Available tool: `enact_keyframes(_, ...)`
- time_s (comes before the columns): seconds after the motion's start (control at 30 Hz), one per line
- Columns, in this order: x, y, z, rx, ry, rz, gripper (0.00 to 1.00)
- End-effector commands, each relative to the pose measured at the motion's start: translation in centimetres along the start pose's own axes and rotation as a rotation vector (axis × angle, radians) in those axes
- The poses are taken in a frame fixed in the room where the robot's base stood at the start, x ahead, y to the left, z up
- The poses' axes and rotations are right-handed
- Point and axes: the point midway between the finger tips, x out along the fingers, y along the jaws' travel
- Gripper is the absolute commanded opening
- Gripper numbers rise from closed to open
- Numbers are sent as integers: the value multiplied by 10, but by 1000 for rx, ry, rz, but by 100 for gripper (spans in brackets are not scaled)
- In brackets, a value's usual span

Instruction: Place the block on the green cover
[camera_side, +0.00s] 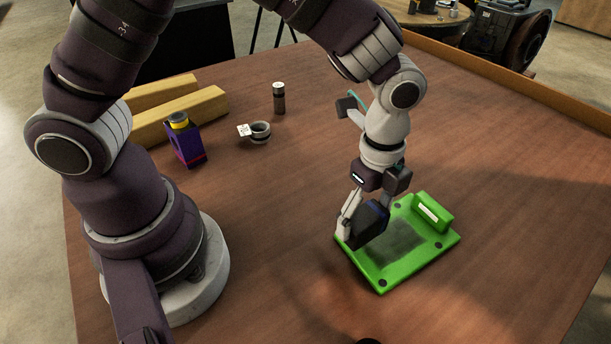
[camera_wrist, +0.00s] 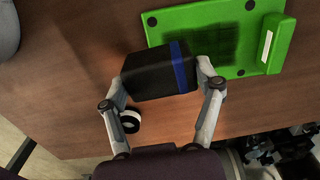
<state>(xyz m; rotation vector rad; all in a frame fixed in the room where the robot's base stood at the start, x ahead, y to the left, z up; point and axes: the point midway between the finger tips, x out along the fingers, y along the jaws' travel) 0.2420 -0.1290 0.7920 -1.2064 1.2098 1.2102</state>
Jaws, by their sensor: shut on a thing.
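The block (camera_wrist: 147,76) is black with a blue stripe near one end. My gripper (camera_wrist: 162,84) is shut on it, with one finger at each end of the block in the wrist view. In the side view the block (camera_side: 370,222) hangs tilted from my gripper (camera_side: 364,212) over the left part of the green cover (camera_side: 395,272). The green cover also shows in the wrist view (camera_wrist: 185,20), beyond the block. It lies flat on the table, with dark round spots at its corners and a raised green bar with a white label. I cannot tell whether the block touches the cover.
On the brown table (camera_side: 290,240) stand a purple box (camera_side: 186,143), a dark bottle (camera_side: 278,98), a small cup with a white tag (camera_side: 260,132) and wooden beams (camera_side: 180,115). A black and white ring (camera_wrist: 130,119) shows in the wrist view. The table around the cover is clear.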

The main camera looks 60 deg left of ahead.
Motion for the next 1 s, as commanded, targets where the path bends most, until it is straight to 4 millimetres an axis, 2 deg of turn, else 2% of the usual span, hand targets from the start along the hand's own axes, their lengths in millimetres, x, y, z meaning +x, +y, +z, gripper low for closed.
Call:
enact_keyframes(0.1,3,-21,-12,-1,1,-1,27)
enact_keyframes(0.3,4,-38,-21,-1,1,-1,27)
enact_keyframes(0.4,26,-37,-20,0,-1,4,27)
enact_keyframes(0.5,38,-38,-21,0,1,1,27)
enact_keyframes(0.87,42,-38,-21,0,2,-2,27)
enact_keyframes(0.9,41,-38,-21,0,2,-2,72)
enact_keyframes(1.0,41,-38,-21,0,2,-2,85)
